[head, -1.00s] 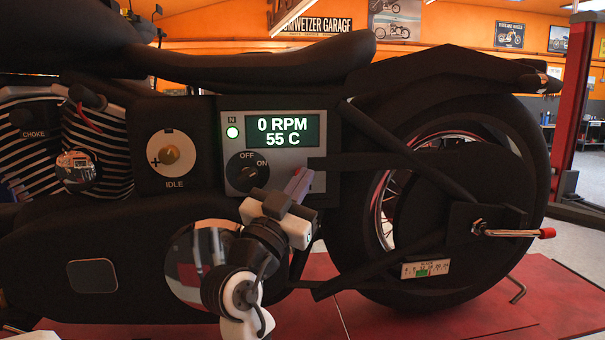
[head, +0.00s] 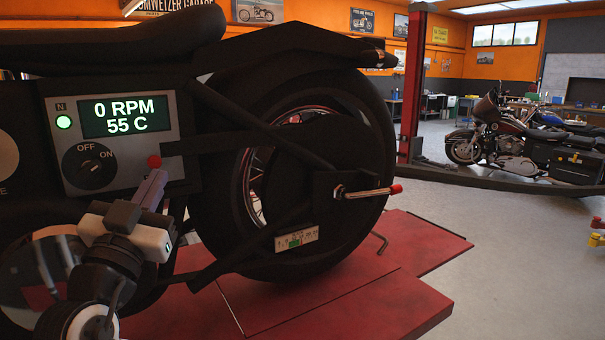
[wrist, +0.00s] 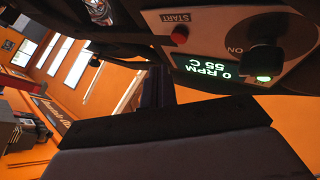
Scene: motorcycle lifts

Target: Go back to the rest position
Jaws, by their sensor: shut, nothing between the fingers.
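My gripper (head: 150,190) is in front of the motorcycle's side in the head view, just below the red start button (head: 154,162). Its fingers are shut with nothing between them. In the wrist view the fingers fill the lower part as a dark block. The control panel (head: 158,118) shows a display (head: 124,114) reading 0 RPM and 55 C, with a lit green N lamp (head: 64,122). The OFF/ON knob (head: 90,166) is left of my gripper. The panel shows upside down in the wrist view, with the start button (wrist: 180,36) and knob (wrist: 266,59).
The motorcycle's rear wheel (head: 300,268) stands on a red lift platform (head: 350,305). An axle handle with a red tip (head: 397,188) sticks out from the wheel. A red post (head: 412,85) and other motorcycles (head: 515,145) are behind.

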